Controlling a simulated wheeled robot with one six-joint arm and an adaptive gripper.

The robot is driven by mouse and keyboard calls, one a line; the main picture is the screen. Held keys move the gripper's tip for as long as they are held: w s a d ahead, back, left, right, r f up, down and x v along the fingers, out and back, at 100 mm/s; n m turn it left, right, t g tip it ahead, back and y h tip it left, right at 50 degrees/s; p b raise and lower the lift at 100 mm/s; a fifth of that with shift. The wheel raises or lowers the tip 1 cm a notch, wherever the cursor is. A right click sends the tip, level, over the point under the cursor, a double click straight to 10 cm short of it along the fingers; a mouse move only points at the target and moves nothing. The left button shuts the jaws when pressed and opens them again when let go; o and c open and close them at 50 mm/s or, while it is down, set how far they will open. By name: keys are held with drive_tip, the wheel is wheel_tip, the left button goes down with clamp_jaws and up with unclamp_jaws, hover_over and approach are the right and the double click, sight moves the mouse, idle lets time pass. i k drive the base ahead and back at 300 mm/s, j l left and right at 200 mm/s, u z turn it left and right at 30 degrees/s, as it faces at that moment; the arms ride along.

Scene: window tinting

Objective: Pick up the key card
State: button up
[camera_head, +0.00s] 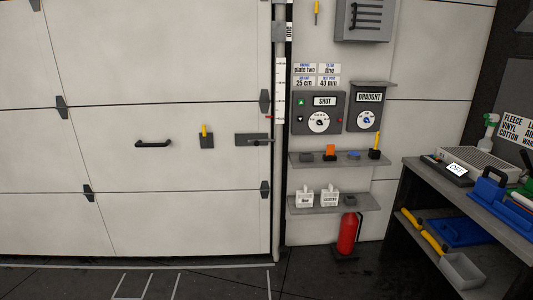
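I cannot clearly identify a key card at this size. A small orange flat piece (330,150) stands upright in or on a dark block on the upper wall shelf (300,161), and I cannot tell whether it is the card. A small blue item (354,155) and a yellow-topped item (376,142) sit to its right on the same shelf. My gripper is not in view.
A large white sectional door (150,60) fills the left. A grey control box marked SHUT (336,118) hangs above the shelves. A red extinguisher (347,234) stands below them. A cluttered workbench (436,184) is at right. The dark floor in front is mostly clear.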

sight(330, 150)
drive_tip(key=i+j+z, duration=0.15)
drive_tip(key=i, duration=0.4)
drive_tip(key=i+j+z, duration=0.15)
drive_tip(key=i, duration=0.4)
drive_tip(key=i+j+z, duration=0.15)
drive_tip(key=i, duration=0.4)
drive_tip(key=i+j+z, duration=0.1)
drive_tip(key=j, duration=0.3)
drive_tip(key=i+j+z, duration=0.1)
drive_tip(key=j, duration=0.35)
drive_tip(key=i, duration=0.05)
